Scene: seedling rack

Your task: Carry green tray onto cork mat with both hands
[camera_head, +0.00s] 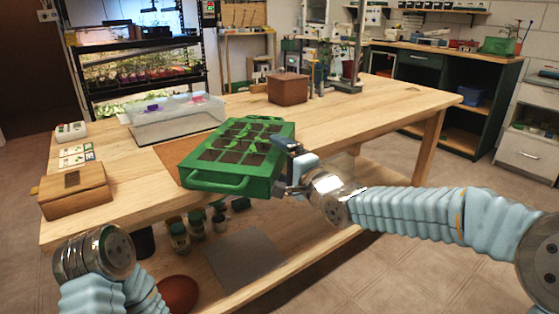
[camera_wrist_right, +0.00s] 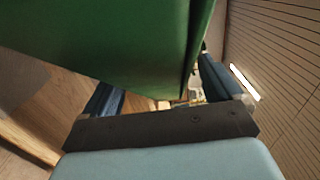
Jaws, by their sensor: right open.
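The green tray (camera_head: 214,178) holds dark cells with several small seedlings. It is at the table's near edge, with a handle loop on its near side. The brown cork mat (camera_head: 170,155) shows only as a strip at the tray's left; the tray covers or overlaps the rest. I cannot tell whether the tray rests on it or is above it. My right gripper (camera_head: 285,163) is open at the tray's right end. In the right wrist view the tray's green wall (camera_wrist_right: 120,40) passes close between the fingers. My left wrist shows low at left, but its gripper does not.
A wooden box (camera_head: 75,192), cards (camera_head: 76,155) and a clear bin (camera_head: 175,120) are left of the tray. The table's right side is clear. Several jars (camera_head: 180,236) sit on the lower shelf.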

